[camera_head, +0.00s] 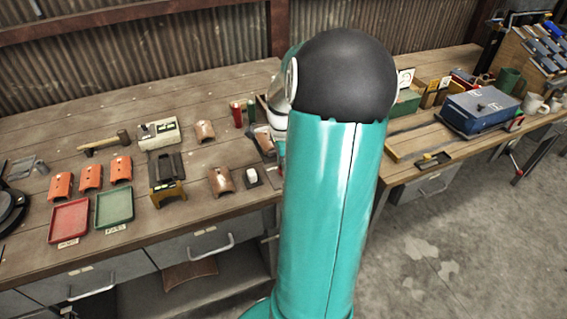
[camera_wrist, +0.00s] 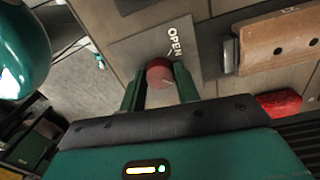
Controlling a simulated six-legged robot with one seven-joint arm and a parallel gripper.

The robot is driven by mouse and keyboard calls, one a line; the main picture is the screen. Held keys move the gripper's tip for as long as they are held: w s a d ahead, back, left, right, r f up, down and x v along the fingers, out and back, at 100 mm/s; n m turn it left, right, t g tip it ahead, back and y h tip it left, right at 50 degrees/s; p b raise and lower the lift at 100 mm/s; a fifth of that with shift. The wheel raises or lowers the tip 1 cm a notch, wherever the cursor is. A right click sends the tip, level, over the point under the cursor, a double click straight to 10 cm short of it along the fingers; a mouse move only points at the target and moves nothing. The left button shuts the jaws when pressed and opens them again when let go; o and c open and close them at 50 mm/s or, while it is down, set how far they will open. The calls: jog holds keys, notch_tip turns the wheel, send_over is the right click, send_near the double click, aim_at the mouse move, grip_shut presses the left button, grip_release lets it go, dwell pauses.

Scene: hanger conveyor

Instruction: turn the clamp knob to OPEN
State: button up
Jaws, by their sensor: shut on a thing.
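In the wrist view a round, dark red clamp knob (camera_wrist: 158,73) stands on a grey plate (camera_wrist: 128,54). The word OPEN (camera_wrist: 175,42) is printed on the plate above and to the right of the knob, with a short white line beneath it. A faint pale mark shows on the knob's lower right, pointing away from OPEN. My gripper (camera_wrist: 158,78) has its two green fingers on either side of the knob and is shut on it. In the head view my arm hides the knob and the gripper.
In the wrist view a brown piece with holes (camera_wrist: 280,42) lies right of the plate, beside a metal block (camera_wrist: 228,54). In the head view the bench holds red (camera_head: 69,222) and green trays (camera_head: 114,207), a hammer (camera_head: 105,143) and a blue box (camera_head: 480,109).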

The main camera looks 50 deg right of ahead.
jog(key=n, duration=0.3)
jog(key=shift+n, duration=0.4)
jog(key=n, duration=0.4)
jog(key=shift+a+n, duration=0.1)
jog(key=shift+n, duration=0.2)
jog(key=n, duration=0.4)
jog(key=shift+r+h, duration=0.1)
jog(key=shift+h, duration=0.2)
jog(key=shift+s+n, duration=0.15)
jog(key=shift+n, duration=2.05)
jog(key=o, duration=1)
jog(key=shift+c, duration=0.2)
notch_tip(320, 180, up, 14)
jog(key=shift+w+a, duration=0.25)
